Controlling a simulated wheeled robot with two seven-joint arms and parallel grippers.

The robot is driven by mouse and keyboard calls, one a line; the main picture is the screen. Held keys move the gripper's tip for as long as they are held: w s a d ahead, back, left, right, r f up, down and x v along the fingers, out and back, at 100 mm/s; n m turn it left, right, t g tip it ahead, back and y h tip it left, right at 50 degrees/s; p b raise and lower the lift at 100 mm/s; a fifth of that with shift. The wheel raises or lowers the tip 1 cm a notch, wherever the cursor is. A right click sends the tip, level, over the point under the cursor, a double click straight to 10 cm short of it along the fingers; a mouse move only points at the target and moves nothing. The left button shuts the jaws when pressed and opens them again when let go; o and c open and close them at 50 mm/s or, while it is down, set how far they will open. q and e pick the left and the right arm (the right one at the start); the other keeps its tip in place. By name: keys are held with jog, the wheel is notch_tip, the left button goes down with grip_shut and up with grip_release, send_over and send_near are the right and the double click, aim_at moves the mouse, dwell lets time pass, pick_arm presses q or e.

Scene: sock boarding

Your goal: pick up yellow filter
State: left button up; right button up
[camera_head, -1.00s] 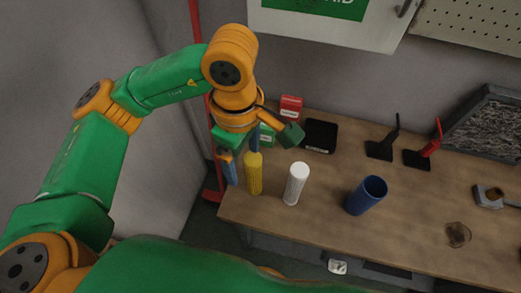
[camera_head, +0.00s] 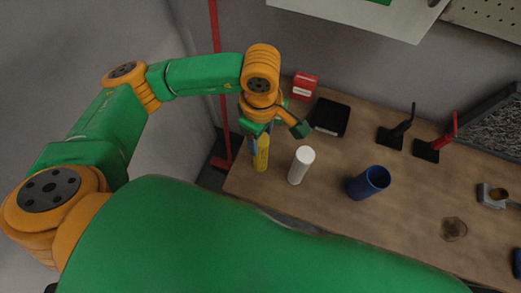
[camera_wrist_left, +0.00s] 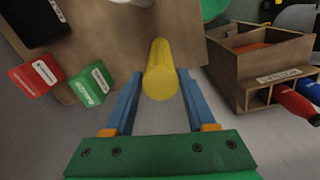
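The yellow filter (camera_head: 263,153) is a ribbed cylinder standing near the left end of the wooden bench. My left gripper (camera_head: 260,143) is over it, with a blue finger beside its left side. In the left wrist view, the yellow filter (camera_wrist_left: 160,72) lies between the two blue fingertips of the left gripper (camera_wrist_left: 159,80). The fingers are spread, one on each side, and I cannot tell whether either touches it. My right gripper is not in view.
A white cylinder (camera_head: 301,166) stands just right of the filter, with a blue cup (camera_head: 369,183) farther right. A red box (camera_head: 304,86) and a black tray (camera_head: 330,118) are behind. The wrist view shows a green box (camera_wrist_left: 91,85) and a wooden organizer (camera_wrist_left: 262,60).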

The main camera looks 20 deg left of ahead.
pick_arm(q)
jog(key=shift+s, duration=0.1)
jog(key=c, duration=0.7)
grip_shut()
